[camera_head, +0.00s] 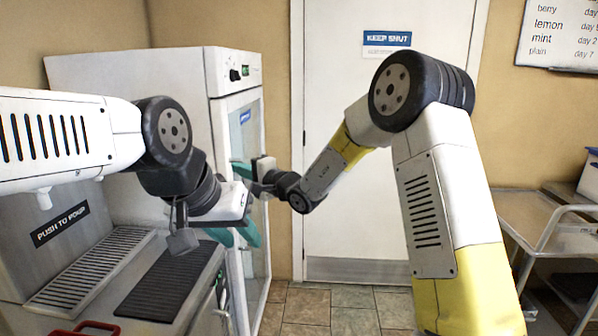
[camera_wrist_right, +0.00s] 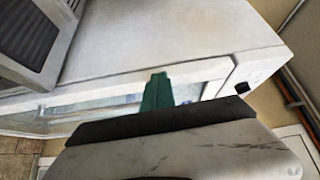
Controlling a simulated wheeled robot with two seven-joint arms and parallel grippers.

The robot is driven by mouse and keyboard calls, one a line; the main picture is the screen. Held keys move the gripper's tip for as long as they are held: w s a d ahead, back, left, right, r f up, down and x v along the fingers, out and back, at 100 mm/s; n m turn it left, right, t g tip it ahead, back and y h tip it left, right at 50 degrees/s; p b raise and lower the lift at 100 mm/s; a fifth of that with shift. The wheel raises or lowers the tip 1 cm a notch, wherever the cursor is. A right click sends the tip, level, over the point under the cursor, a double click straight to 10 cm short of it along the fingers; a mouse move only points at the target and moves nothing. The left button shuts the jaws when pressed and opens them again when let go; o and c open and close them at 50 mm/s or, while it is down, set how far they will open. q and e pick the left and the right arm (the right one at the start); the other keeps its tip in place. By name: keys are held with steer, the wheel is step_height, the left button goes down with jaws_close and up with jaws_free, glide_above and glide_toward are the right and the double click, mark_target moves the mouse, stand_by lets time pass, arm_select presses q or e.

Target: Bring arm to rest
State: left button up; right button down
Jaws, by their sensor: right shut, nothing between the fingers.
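My right arm reaches across from the right, and its gripper (camera_head: 240,171) is beside the glass door of the white cabinet (camera_head: 130,75). Its green fingers are shut together and hold nothing. They also show in the right wrist view (camera_wrist_right: 158,92), in front of the cabinet's door edge; I cannot tell whether they touch it. My left arm comes in from the left. Its gripper (camera_head: 238,238) is lower, pointing down in front of the cabinet door, with its green fingers apart and nothing visible between them.
A steel counter with a dark ribbed mat (camera_head: 160,283) and a drain grille (camera_head: 92,268) lies below my left arm. A red handle (camera_head: 85,328) is at the bottom left. A closed white door (camera_head: 340,235) stands behind, and a metal cart (camera_head: 545,225) at right.

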steer(key=s+d+r+n+g, duration=0.2)
steer(key=s+d+n, duration=0.1)
steer(key=s, duration=0.3)
steer(key=s+d+r+n+g+h, duration=0.1)
steer(key=s+d+r+n+g, duration=0.2)
steer(key=s, duration=0.4)
steer(key=s+d+r+n+g, duration=0.2)
steer(key=s+d, duration=0.2)
steer(key=s, duration=0.2)
steer(key=s+d+f+t+h, duration=0.1)
steer(key=s+d+h, duration=0.3)
steer(key=d, duration=0.5)
steer(key=s+d+f+t+h, duration=0.1)
steer(key=s+d+f+h, duration=0.2)
steer(key=d, duration=0.6)
steer(key=s+d+f+m+h, duration=0.1)
steer(key=s+d+f+h, duration=0.1)
steer(key=s+d+h, duration=0.2)
steer(key=s+d, duration=0.3)
steer(key=d, duration=0.2)
steer(key=shift+s+d+t+h, duration=0.15)
steer(key=shift+d+t+h, duration=0.25)
steer(key=shift+f, duration=0.1)
